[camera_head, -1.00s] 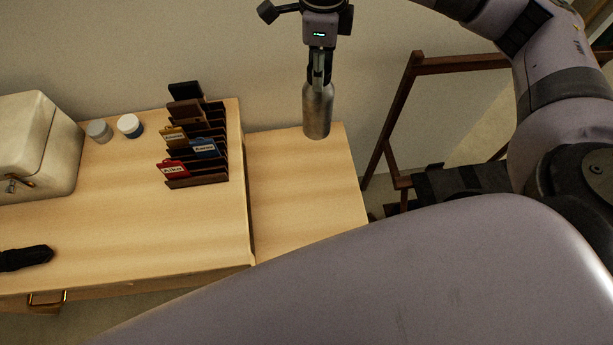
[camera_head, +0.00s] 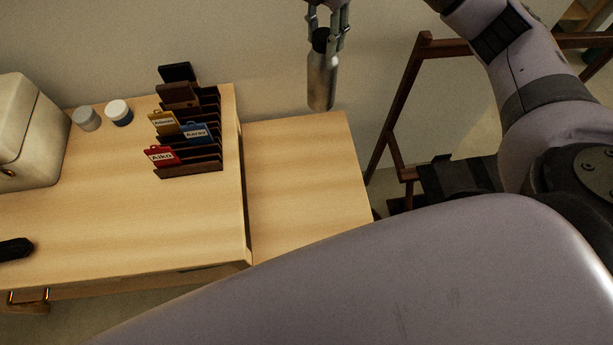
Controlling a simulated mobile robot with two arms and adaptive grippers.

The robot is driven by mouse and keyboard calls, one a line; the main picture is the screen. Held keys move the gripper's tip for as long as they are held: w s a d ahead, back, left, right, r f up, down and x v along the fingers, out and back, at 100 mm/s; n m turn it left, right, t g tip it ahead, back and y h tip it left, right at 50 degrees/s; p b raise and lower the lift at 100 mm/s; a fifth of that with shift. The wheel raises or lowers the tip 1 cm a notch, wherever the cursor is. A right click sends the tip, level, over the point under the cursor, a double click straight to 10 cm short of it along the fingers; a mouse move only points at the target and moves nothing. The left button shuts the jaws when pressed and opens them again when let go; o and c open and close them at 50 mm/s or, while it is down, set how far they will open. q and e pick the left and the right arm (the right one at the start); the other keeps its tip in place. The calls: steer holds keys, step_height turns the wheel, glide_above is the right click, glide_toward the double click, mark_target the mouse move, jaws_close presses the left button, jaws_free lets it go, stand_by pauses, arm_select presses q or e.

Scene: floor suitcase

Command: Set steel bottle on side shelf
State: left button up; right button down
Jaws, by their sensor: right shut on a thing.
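The steel bottle (camera_head: 321,80) is a silver cylinder with a dark cap, hanging upright in my right gripper (camera_head: 325,38), whose fingers are shut around its upper part. The bottle's base shows in front of the back edge of the side shelf (camera_head: 305,195), a bare light wood surface. I cannot tell whether the base touches the shelf or hangs above it. The shelf stands at the right of the wooden desk (camera_head: 120,225).
A stepped dark rack (camera_head: 208,150) with coloured name tags stands on the desk beside the shelf. Two small jars (camera_head: 119,112) and a cream box (camera_head: 30,130) are further left. A dark wooden frame (camera_head: 400,100) stands right of the shelf. The shelf top is clear.

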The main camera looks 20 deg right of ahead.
steer(key=m, duration=0.2)
steer(key=f+m+b, duration=0.1)
steer(key=m, duration=0.1)
steer(key=shift+w+d, duration=0.3)
steer(key=m, duration=0.3)
steer(key=shift+w+d+f, duration=0.2)
steer(key=shift+d+f, duration=0.1)
steer(key=shift+f, duration=0.05)
steer(key=shift+f+m+b, duration=0.2)
steer(key=shift+m+b, duration=0.15)
steer(key=shift+m, duration=0.15)
step_height(320, 180, down, 20)
steer(key=shift+r, duration=0.15)
steer(key=c, duration=1.1)
jaws_free()
